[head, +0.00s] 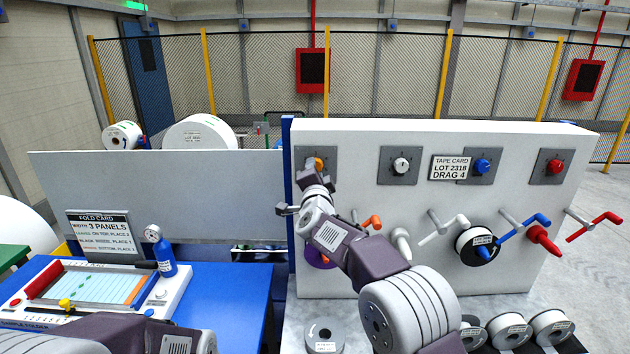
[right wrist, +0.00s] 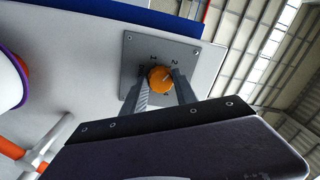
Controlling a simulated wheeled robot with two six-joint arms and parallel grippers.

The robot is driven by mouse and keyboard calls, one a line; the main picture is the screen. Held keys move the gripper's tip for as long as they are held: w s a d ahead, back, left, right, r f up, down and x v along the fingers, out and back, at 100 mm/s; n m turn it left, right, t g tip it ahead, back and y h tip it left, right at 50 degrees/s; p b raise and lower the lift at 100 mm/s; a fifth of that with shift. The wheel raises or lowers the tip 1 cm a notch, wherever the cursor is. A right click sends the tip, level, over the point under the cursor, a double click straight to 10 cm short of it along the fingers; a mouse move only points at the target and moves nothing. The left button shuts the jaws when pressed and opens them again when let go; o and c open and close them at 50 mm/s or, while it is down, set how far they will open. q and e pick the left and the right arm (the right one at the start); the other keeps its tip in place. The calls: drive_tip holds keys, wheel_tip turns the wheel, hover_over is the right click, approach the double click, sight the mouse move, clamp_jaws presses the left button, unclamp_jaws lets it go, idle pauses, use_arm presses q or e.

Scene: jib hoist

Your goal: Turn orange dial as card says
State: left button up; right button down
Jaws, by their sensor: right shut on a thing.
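The orange dial (head: 319,163) sits on a grey square plate at the left end of the white panel, partly hidden by my right gripper (head: 311,176). In the right wrist view the dial (right wrist: 160,79) is between the two fingers of my right gripper (right wrist: 162,88), which is shut on it. The tape card (head: 450,168) on the panel reads "LOT 2318, DRAG 4". My left arm shows at the bottom left, its gripper out of view.
White, blue (head: 482,166) and red (head: 555,167) dials are further right on the panel (head: 520,140). Coloured cranks stick out below, near my right forearm. A blue table (head: 235,300) with a folder device and blue bottle (head: 164,255) stands at left. Tape rolls (head: 323,335) lie at the front.

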drive_tip(key=m+b, duration=0.2)
drive_tip(key=m, duration=0.6)
drive_tip(key=m+h+b, duration=0.1)
drive_tip(key=m+b, duration=0.1)
drive_tip(key=m, duration=0.6)
drive_tip(key=m+b, duration=0.2)
drive_tip(key=m, duration=0.6)
drive_tip(key=shift+r+g+h, duration=0.25)
drive_tip(key=shift+g+h, duration=0.05)
drive_tip(key=shift+m, duration=0.4)
drive_tip(key=c, duration=1)
unclamp_jaws()
drive_tip(key=shift+o, duration=0.2)
